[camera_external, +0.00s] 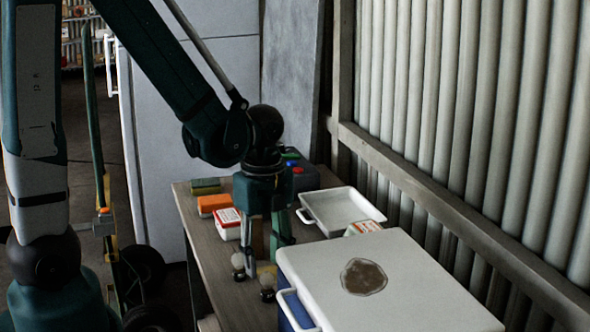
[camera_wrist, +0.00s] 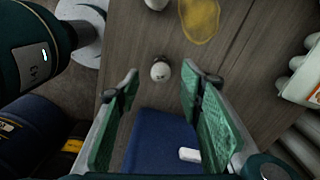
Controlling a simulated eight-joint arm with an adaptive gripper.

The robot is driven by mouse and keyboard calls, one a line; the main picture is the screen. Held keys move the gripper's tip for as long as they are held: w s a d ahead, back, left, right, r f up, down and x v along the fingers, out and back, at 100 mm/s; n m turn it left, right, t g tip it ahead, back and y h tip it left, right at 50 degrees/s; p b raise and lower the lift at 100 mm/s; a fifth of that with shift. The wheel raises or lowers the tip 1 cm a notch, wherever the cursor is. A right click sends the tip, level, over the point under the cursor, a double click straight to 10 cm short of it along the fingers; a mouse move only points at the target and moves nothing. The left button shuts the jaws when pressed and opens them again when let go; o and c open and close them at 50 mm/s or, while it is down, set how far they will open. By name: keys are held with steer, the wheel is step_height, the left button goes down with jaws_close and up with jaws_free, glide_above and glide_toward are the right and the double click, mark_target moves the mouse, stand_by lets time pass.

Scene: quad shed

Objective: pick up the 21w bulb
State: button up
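Two small round pale bulbs with dark bases stand on the wooden table, one at the left (camera_external: 238,262) and one nearer the blue box (camera_external: 267,282). In the wrist view one bulb (camera_wrist: 160,71) shows between my fingertips, and another (camera_wrist: 157,4) is cut off at the top edge. The marking on the bulb is too small to read, so I cannot tell which is the 21w one. My gripper (camera_external: 267,258) points down, open, its green-padded fingers apart. No bulb is visibly held.
A blue box with a white lid (camera_external: 400,285) stands close to my gripper; its blue side (camera_wrist: 165,140) shows below the bulb. A white tray (camera_external: 342,208), an orange block (camera_external: 212,204) and a red-and-white box (camera_external: 228,222) are behind. A yellow stain (camera_wrist: 200,18) marks the table.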

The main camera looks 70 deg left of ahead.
mark_target(266, 272)
steer(key=shift+f, duration=0.1)
steer(key=shift+f+b, duration=0.9)
steer(key=shift+f, duration=1.6)
steer(key=c, duration=1)
